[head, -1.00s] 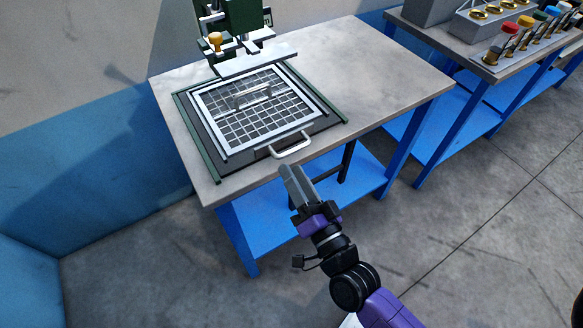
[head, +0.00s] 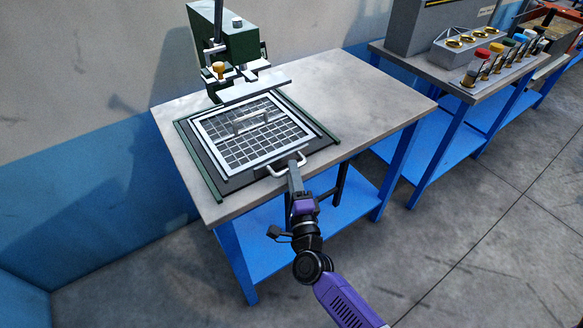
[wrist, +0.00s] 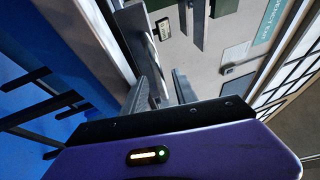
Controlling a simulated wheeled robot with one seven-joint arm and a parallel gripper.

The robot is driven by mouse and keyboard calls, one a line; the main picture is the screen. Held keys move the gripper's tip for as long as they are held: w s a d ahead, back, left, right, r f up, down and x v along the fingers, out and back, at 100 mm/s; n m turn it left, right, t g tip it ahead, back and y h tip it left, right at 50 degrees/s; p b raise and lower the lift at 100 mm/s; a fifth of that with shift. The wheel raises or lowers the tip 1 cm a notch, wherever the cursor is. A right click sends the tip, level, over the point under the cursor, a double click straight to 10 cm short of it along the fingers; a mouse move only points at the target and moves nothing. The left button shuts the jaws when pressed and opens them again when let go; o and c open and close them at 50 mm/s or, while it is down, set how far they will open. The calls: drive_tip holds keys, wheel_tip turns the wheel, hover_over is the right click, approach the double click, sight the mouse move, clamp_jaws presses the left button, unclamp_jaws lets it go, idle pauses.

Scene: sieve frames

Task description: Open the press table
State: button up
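The press table is a dark sliding plate (head: 238,181) on the grey bench top, with green rails at its sides and a pale metal handle (head: 276,174) at its front edge. A white-framed grid screen (head: 225,164) with its own bar handle lies on it. My gripper (head: 294,166) is at the right part of the front handle, with fingers pointing toward the press. In the wrist view the two fingers (wrist: 166,86) stand apart with a gap between them. The pale handle (wrist: 155,50) shows just beyond the fingertips. I cannot tell whether they touch it.
The green press head (head: 228,45) with an orange knob stands at the back of the bench. The bench top (head: 350,105) right of the plate is clear. Another bench on the right holds colored-capped items (head: 490,65). A blue lower shelf (head: 330,205) lies under the bench.

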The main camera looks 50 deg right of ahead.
drive_tip(key=shift+x, duration=0.9)
clamp_jaws()
idle(0.8)
